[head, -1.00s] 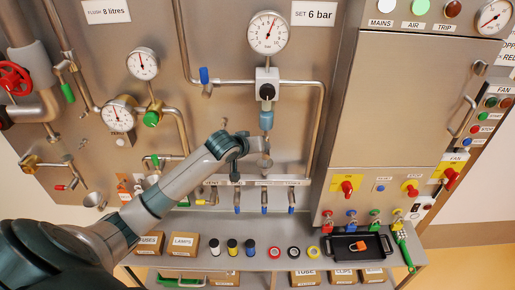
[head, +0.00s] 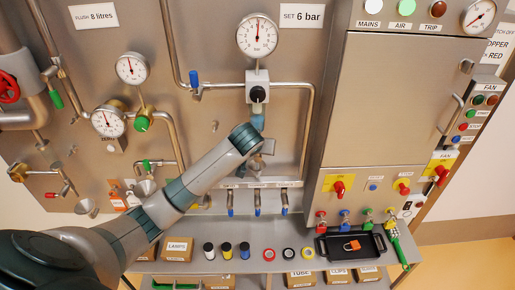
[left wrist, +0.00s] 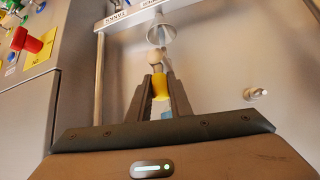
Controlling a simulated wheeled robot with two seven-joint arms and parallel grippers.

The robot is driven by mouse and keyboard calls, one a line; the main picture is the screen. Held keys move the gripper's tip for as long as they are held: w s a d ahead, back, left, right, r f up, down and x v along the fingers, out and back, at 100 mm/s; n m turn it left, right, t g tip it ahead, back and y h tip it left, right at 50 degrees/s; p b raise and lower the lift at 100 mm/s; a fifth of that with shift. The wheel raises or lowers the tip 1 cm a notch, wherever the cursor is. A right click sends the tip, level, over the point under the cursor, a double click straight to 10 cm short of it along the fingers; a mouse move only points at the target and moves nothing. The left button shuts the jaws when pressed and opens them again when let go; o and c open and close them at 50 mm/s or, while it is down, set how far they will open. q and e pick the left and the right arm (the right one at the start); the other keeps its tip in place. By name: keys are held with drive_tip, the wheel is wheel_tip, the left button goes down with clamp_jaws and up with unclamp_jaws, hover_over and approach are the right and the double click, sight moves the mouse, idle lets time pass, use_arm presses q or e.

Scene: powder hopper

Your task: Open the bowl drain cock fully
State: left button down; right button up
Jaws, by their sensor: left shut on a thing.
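My left gripper (left wrist: 159,80) is shut on a yellow piece (left wrist: 160,88), which appears to be the bowl drain cock. A pale rounded piece shows just beyond the fingertips in the left wrist view, with a metal funnel (left wrist: 163,36) past it. A blue part, apparently the bowl (left wrist: 167,113), shows low between the fingers. In the head view the blue bowl (head: 258,121) hangs under the regulator, below the round gauge (head: 257,34). My left wrist covers the cock there, so its turn angle cannot be read. My right gripper is not in view.
Pipes (head: 308,130) run beside and above the regulator. Several blue-handled taps (head: 257,210) stand in a row below. A steel cabinet (head: 390,110) stands to the right. A shelf below carries tape rolls, small pots and a black tray (head: 345,244).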

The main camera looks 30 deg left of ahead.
use_arm(q)
drive_tip(key=shift+f, duration=0.1)
drive_tip(key=c, duration=1.6)
unclamp_jaws()
drive_tip(key=shift+b+v, duration=0.5)
drive_tip(key=shift+v, duration=8.2)
